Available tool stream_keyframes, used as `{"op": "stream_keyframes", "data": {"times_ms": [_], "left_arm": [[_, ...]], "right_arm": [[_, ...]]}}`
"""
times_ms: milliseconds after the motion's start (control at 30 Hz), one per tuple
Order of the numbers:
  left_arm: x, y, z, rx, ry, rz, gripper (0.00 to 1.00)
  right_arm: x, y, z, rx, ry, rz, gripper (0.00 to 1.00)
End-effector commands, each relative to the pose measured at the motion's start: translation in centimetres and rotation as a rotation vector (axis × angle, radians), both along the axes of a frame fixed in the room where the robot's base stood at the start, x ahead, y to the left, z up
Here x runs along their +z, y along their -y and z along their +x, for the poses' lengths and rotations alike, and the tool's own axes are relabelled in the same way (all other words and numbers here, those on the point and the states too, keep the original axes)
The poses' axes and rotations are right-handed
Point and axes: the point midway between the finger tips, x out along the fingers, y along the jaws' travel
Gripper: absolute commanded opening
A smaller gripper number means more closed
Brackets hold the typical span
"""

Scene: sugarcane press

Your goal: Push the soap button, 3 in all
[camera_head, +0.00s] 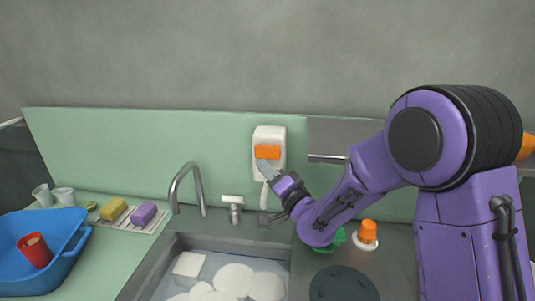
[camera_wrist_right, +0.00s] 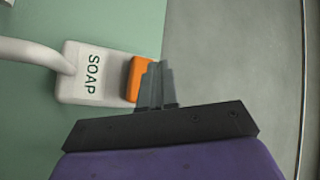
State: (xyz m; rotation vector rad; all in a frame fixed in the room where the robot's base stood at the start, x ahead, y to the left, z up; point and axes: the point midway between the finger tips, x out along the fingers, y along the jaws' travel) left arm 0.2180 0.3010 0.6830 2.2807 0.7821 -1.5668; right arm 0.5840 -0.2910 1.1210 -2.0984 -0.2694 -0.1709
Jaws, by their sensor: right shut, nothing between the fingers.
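The soap dispenser (camera_head: 269,135) is a white box on the green backsplash above the sink, with an orange button (camera_head: 267,152) on its front. In the right wrist view the dispenser (camera_wrist_right: 88,88) shows the word SOAP, and its orange button (camera_wrist_right: 133,78) is beside my fingers. My left gripper is not in view.
Below are a tap (camera_head: 185,185) and a sink (camera_head: 165,270) with white plates and foam. At left are a blue basin (camera_head: 70,262) holding a red cup (camera_head: 35,250), sponges (camera_head: 143,213) and clear cups. An orange-topped item (camera_head: 367,232) stands near my right arm.

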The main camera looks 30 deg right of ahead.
Motion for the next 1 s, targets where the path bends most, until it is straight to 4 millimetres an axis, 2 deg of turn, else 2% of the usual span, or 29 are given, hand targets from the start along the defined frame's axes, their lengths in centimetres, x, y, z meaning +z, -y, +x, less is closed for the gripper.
{"op": "stream_keyframes", "data": {"times_ms": [100, 300, 1000], "left_arm": [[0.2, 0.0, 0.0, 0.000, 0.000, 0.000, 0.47], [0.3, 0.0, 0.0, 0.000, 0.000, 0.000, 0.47], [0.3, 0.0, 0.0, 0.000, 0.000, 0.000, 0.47]], "right_arm": [[0.0, 0.9, 1.3, 0.000, 0.000, 0.000, 0.00], [0.0, 1.8, 2.5, 0.001, -0.001, 0.001, 0.00], [0.0, 1.9, 2.6, 0.000, -0.001, -0.001, 0.00]]}}
